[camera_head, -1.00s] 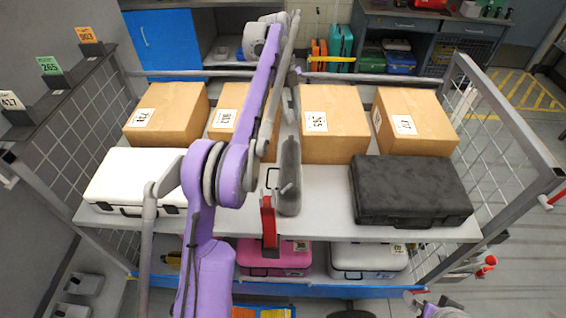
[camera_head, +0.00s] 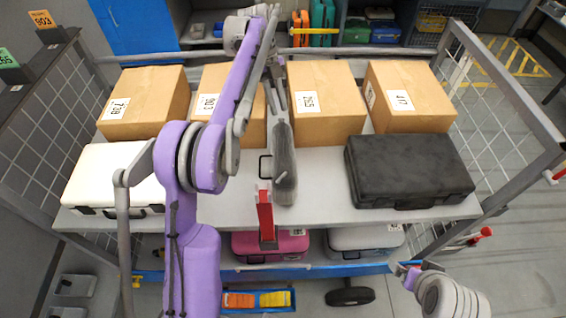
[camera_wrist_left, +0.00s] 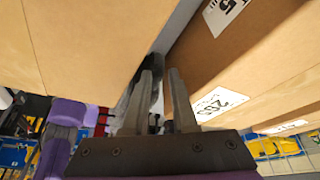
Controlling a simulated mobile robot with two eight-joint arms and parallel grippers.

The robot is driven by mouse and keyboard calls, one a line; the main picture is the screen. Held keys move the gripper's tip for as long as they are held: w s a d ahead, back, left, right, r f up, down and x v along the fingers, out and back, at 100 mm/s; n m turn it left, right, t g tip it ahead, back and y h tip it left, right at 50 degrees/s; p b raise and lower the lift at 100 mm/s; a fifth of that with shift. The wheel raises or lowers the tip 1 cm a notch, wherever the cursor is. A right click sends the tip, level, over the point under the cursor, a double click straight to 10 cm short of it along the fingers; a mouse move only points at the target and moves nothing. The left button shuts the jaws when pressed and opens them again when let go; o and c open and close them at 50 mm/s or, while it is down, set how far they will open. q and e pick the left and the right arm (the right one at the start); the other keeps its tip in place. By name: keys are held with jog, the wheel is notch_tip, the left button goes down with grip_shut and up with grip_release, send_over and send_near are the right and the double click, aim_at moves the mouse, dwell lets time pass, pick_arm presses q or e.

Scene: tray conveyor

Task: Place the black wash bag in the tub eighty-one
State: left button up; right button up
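The black wash bag (camera_head: 284,165) appears to be the narrow, rounded dark-grey thing seen edge-on in the middle of the head view, over the shelf. My left gripper (camera_head: 279,108) is at its upper end, near the gap between the two middle boxes; the arm partly hides it. In the left wrist view its fingers (camera_wrist_left: 163,95) stand close together, with dark material (camera_wrist_left: 151,85) between and behind them. They look shut on the bag, seen only in part. I cannot make out a tub marked eighty-one.
A caged rack's upper shelf (camera_head: 322,205) bears several labelled cardboard boxes (camera_head: 328,105), a white case (camera_head: 100,180) at left and a black case (camera_head: 410,172) at right. Pink (camera_head: 270,245) and grey cases (camera_head: 365,240) lie below. A red upright piece (camera_head: 265,215) is at the front.

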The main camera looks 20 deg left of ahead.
pick_arm(q)
jog(key=x, duration=0.4)
jog(key=shift+a+f, duration=0.1)
jog(key=shift+f, duration=0.05)
grip_shut()
dwell(1.2)
